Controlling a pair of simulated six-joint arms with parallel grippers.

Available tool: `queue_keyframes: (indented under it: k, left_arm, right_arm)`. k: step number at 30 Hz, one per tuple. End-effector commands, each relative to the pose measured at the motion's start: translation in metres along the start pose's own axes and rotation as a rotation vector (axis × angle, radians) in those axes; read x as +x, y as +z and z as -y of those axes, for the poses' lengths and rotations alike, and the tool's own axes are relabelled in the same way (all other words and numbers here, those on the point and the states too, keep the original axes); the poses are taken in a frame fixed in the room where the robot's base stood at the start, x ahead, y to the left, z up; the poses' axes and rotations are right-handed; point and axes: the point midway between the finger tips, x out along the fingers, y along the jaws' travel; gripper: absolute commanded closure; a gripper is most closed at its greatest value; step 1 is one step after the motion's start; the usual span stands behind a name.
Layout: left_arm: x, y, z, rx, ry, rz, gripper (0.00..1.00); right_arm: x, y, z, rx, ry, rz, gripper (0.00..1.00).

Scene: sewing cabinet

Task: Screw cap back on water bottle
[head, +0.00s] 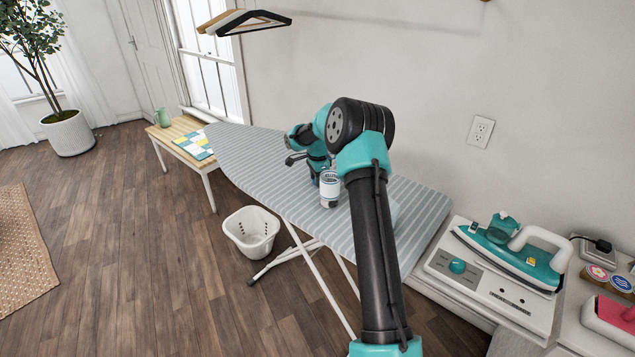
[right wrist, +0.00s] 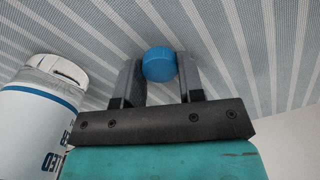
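In the right wrist view the bottle (right wrist: 40,108) is at the left, showing a white top, a blue band and blue lettering. My right gripper (head: 294,158) is over the board, just left of and beyond the bottle. In the right wrist view, a round blue cap (right wrist: 159,64) sits between its fingertips, with both fingers against its sides. I cannot tell whether the cap touches the board. The cap is not visible in the head view. My left gripper is not in view.
The ironing board (head: 250,150) has free room to the left. A teal iron (head: 515,252) rests on a white stand at the right. A white basket (head: 251,230) is on the floor. Hangers (head: 245,20) hang above the board. My right arm covers part of the board.

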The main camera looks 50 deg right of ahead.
Motion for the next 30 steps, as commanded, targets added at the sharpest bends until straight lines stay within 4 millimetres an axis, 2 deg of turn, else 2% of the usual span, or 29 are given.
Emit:
queue_keyframes:
  k: [1, 7, 17, 23, 30]
  left_arm:
    - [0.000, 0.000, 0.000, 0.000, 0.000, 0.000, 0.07]
    - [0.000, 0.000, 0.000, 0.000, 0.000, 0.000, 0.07]
    - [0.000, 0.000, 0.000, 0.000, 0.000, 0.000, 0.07]
    - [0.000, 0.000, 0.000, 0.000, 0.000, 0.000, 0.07]
    - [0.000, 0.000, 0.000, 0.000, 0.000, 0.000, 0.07]
  right_arm:
    - [0.000, 0.000, 0.000, 0.000, 0.000, 0.000, 0.69]
    - [0.000, 0.000, 0.000, 0.000, 0.000, 0.000, 0.88]
    - [-0.005, 0.000, 0.000, 0.000, -0.001, 0.000, 0.88]
    - [-0.029, 0.000, 0.001, 0.000, -0.004, 0.000, 0.88]
    - [-0.073, 0.000, 0.001, 0.000, -0.003, -0.001, 0.88]
